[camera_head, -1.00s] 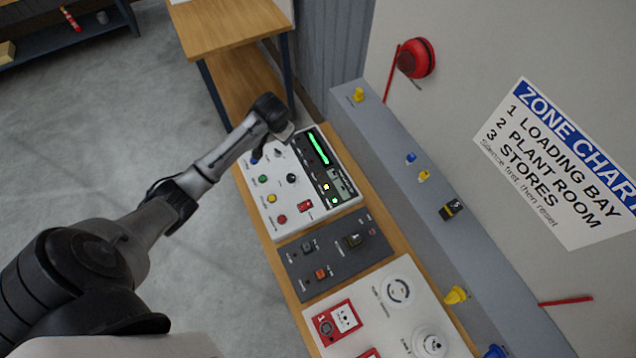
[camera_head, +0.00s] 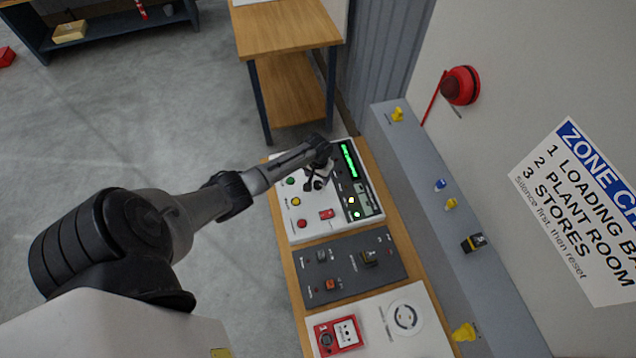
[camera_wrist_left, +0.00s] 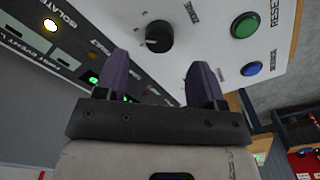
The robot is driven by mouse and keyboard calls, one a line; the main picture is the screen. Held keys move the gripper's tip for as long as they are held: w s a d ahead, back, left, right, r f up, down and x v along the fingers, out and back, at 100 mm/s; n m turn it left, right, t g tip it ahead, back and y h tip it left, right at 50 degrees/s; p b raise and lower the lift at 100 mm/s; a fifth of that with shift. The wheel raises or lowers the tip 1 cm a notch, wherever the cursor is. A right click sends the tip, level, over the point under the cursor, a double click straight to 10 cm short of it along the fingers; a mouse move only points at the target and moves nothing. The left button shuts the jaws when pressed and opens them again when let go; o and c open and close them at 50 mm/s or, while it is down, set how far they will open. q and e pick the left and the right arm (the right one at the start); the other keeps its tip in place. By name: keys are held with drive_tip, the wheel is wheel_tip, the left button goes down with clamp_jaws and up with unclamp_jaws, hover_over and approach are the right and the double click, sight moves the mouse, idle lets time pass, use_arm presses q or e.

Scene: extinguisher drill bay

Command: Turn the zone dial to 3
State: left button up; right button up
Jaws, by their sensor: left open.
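The zone dial appears to be the round black knob (camera_wrist_left: 158,36) on the white control panel (camera_wrist_left: 220,25); a small pale mark shows on it, but I cannot read its setting. My left gripper (camera_wrist_left: 160,72) is open, with its two dark fingers apart and nothing between them. In the wrist view the knob stands just beyond the gap between the fingertips, with no clear contact. In the head view my left gripper (camera_head: 316,178) is over the middle of the panel (camera_head: 350,228) and mostly hides the knob. My right gripper is in neither view.
Green (camera_wrist_left: 245,25) and blue (camera_wrist_left: 251,68) buttons sit beside the knob. Yellow (camera_head: 295,202) and red (camera_head: 302,223) buttons are nearby. A dark switch panel (camera_head: 345,282) and a red call point (camera_head: 338,336) lie nearer. A grey ledge (camera_head: 430,185) runs along the wall with the zone chart (camera_head: 580,210).

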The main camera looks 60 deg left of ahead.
sight(318, 183)
use_arm(q)
drive_tip(key=shift+f+b, duration=0.5)
drive_tip(key=shift+f, duration=2.15)
drive_tip(key=shift+c, duration=0.4)
drive_tip(key=c, duration=0.8)
drive_tip(key=shift+c, duration=0.2)
